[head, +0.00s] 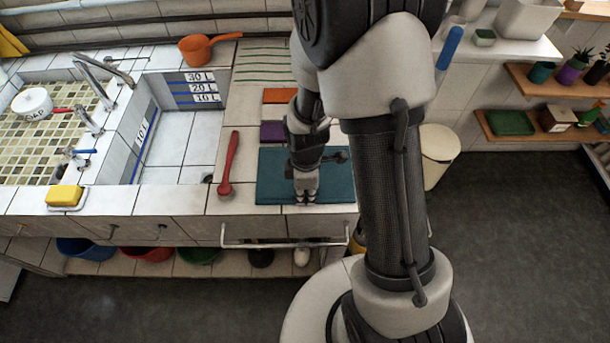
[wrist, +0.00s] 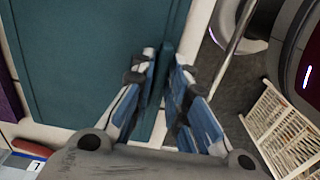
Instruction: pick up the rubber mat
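The rubber mat looks to be the flat teal mat (head: 272,187) at the front edge of the tiled counter, right of the sink. It fills much of the wrist view (wrist: 90,60). My gripper (head: 306,201) points down at the mat's front edge, near its middle. In the wrist view my gripper's fingers (wrist: 165,78) stand on either side of a narrow teal strip of the mat's edge and appear to press on it. The mat lies flat on the counter. My arm hides part of its right side.
A red brush (head: 229,165) lies left of the mat. Purple (head: 271,131) and orange (head: 279,96) pieces lie behind it. A rail (head: 270,244) runs along the counter front below. A cream bin (head: 438,155) stands to the right, with open floor beyond.

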